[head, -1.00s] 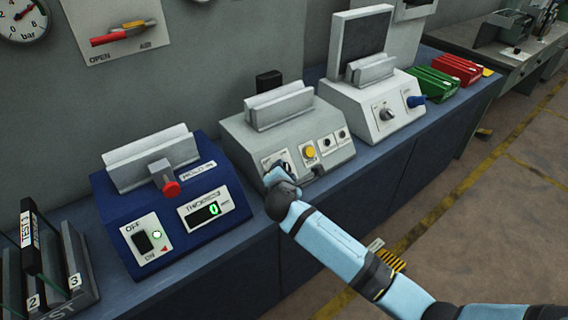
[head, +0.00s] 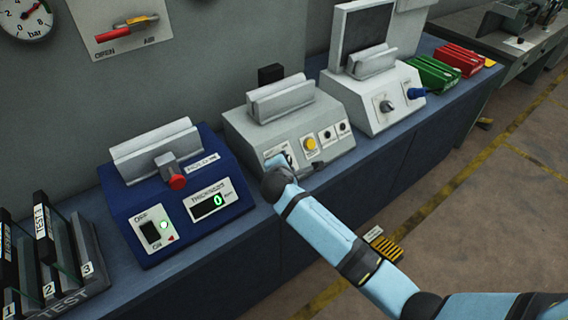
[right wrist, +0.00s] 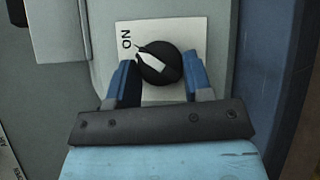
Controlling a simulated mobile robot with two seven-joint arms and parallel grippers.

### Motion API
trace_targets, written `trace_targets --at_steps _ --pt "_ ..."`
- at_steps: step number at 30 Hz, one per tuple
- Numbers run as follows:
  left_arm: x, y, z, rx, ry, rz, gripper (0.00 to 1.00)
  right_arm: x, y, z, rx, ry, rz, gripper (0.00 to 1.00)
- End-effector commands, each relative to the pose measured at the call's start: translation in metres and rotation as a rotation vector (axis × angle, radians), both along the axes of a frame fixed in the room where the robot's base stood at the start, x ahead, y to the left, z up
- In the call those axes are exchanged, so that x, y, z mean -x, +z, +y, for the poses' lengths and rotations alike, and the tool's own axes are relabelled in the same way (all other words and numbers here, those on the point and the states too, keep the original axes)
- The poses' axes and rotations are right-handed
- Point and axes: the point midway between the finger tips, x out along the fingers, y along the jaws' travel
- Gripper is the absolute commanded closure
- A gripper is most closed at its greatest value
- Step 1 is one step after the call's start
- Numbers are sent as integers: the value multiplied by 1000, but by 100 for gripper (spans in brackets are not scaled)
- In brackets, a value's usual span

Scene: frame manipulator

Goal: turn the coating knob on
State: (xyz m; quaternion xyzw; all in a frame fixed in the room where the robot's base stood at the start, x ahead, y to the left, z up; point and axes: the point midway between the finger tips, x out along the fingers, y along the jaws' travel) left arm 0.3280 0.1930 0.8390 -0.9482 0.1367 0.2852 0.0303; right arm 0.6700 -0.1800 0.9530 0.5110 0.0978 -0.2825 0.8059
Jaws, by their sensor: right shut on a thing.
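The coating knob (right wrist: 172,70) is round and black with a white pointer. It sits on a pale plate (right wrist: 190,30) with an "ON" label at its left in the right wrist view. The white pointer slants toward the upper left, on the label's side. My right gripper (right wrist: 158,68) has one blue finger on each side of the knob and is shut on it. In the head view my right gripper (head: 279,167) is at the front of the grey middle machine (head: 250,130) and mostly hides the knob. My left gripper is not in view.
A blue machine (head: 125,205) with a red knob and a lit green lamp stands to the left. A rack (head: 85,235) with upright frames is at far left. A white machine (head: 350,100) and green (head: 440,75) and red (head: 462,60) racks stand to the right.

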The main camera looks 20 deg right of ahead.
Motion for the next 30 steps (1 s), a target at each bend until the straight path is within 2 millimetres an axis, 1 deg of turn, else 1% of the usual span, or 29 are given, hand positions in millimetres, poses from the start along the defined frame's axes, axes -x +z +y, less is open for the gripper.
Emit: trace_targets --at_steps 1,2,3,4,12,16,20,27,30 --pt "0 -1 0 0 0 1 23 0 0 -1 1 -2 0 49" --pt "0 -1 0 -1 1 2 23 0 0 -1 0 -1 1 42" --pt "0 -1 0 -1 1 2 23 0 0 -1 0 -1 1 33" --pt "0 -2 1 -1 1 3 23 0 0 -1 0 -1 1 28" --pt "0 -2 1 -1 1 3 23 1 0 0 0 0 0 28" --pt "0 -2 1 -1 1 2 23 8 4 4 -1 1 -1 28" --pt "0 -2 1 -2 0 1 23 27 14 12 -3 2 -2 28" --pt "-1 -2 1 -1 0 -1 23 74 39 31 -3 2 -1 28" --pt "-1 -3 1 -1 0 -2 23 89 47 38 -2 0 0 28"
